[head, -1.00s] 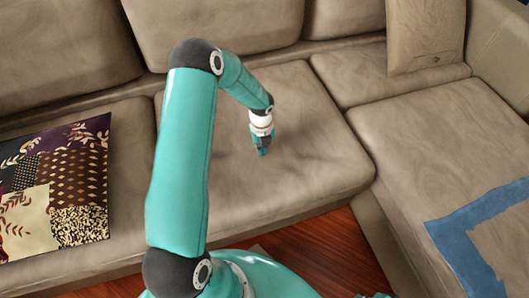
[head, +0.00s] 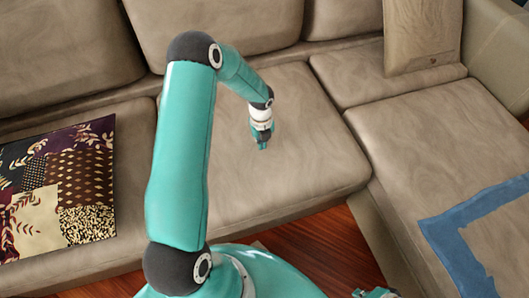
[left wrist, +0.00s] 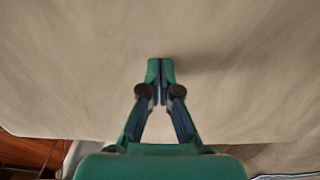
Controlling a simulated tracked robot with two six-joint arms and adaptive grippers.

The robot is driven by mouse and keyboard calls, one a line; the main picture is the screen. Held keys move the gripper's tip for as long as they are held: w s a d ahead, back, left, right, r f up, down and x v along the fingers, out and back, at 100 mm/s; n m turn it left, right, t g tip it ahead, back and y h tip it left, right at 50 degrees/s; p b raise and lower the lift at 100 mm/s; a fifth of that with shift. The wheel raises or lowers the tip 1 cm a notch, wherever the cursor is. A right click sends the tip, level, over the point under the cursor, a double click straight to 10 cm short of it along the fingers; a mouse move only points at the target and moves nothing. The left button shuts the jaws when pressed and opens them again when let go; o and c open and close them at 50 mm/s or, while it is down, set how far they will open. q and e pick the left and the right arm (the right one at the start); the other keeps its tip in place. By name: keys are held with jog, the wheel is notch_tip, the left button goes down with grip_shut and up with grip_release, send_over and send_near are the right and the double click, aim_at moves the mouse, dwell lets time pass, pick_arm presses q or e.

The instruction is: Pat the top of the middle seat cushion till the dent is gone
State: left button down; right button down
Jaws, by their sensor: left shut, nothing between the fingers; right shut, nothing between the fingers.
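The middle seat cushion (head: 300,165) is tan and lies under my left gripper in the head view. Its top looks mostly smooth, with faint wrinkles; I make out no clear dent. My left gripper (head: 262,147) is shut and empty, pointing down over the cushion. In the left wrist view the shut fingertips (left wrist: 161,65) are over the plain cushion surface (left wrist: 80,75), with a soft shadow to their right. I cannot tell whether they touch it. My right gripper (head: 375,294) shows only partly at the bottom edge, shut.
A patterned patchwork pillow (head: 65,190) lies on the left seat. A tan pillow (head: 422,40) leans at the back right. Blue tape (head: 455,250) marks the right-hand seat section. Wooden floor (head: 330,245) shows in front of the sofa.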

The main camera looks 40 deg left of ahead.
pick_arm(q)
notch_tip(320, 180, down, 2)
jog(key=shift+f+b, duration=0.1)
jog(key=shift+b, duration=0.45)
jog(key=shift+r+p, duration=1.55)
jog(key=shift+r, duration=0.15)
notch_tip(320, 180, up, 3)
jog(key=p, duration=0.3)
jog(key=shift+r, duration=0.15)
